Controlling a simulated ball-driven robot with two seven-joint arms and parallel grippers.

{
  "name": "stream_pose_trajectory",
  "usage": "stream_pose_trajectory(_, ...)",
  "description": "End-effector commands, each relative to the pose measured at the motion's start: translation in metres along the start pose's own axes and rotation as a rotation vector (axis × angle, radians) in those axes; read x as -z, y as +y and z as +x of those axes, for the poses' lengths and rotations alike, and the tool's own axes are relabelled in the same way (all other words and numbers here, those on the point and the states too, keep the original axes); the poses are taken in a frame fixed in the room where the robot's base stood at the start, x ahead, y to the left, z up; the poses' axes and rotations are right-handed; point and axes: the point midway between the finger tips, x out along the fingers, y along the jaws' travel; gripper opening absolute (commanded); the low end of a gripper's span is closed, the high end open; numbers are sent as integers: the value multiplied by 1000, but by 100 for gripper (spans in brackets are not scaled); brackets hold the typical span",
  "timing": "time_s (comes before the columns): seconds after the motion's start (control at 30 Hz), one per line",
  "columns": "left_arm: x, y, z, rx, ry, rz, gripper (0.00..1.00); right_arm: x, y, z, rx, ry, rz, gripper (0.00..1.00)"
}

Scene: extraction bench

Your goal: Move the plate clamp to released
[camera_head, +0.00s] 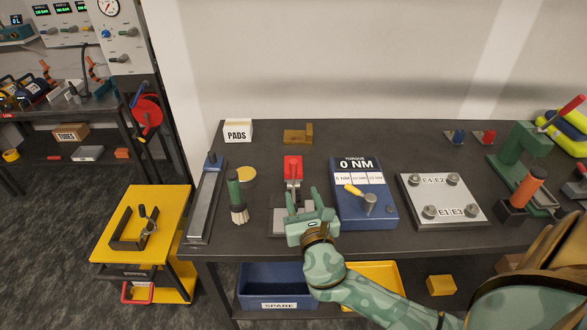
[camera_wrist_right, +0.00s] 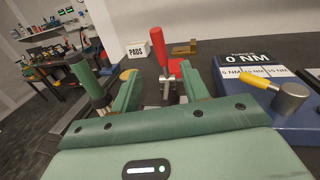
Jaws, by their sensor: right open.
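The plate clamp (camera_head: 293,172) is a toggle clamp with a red handle and metal linkage, standing on a light grey base plate on the bench. Its red handle (camera_wrist_right: 159,48) stands up in the right wrist view, just beyond and between my fingers. My right gripper (camera_head: 304,200) is open and empty, over the near part of the clamp's base and hiding some of it. Its two green fingers (camera_wrist_right: 161,88) show apart in the wrist view, with the clamp's metal linkage between and behind them. I cannot tell whether they touch it. My left gripper is not in view.
The blue torque box (camera_head: 362,215) with a yellow-handled lever stands close on the right. A green-handled brush (camera_head: 236,195) and a long metal bar tool (camera_head: 206,200) are on the left. A bolted plate (camera_head: 441,197) lies further right. The bench behind the clamp is mostly clear.

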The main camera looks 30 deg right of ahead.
Motion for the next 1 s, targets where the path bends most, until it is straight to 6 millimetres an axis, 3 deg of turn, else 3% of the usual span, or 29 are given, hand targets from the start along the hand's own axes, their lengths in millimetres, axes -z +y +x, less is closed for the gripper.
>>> stream_pose_trajectory(0.2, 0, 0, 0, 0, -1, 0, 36, -1, -1, 57, 3, -2, -1, 45)
stream_pose_trajectory(0.4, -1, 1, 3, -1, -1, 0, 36, 0, 0, 93, 1, 0, 2, 45)
stream_pose_trajectory(0.6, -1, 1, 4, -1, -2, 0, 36, 1, 0, 107, 1, 2, 2, 45)
stream_pose_trajectory(0.87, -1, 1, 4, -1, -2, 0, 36, 1, 0, 107, 1, 2, 3, 45)
stream_pose_trajectory(1.0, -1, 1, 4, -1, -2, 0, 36, 1, 0, 107, 1, 2, 3, 6)
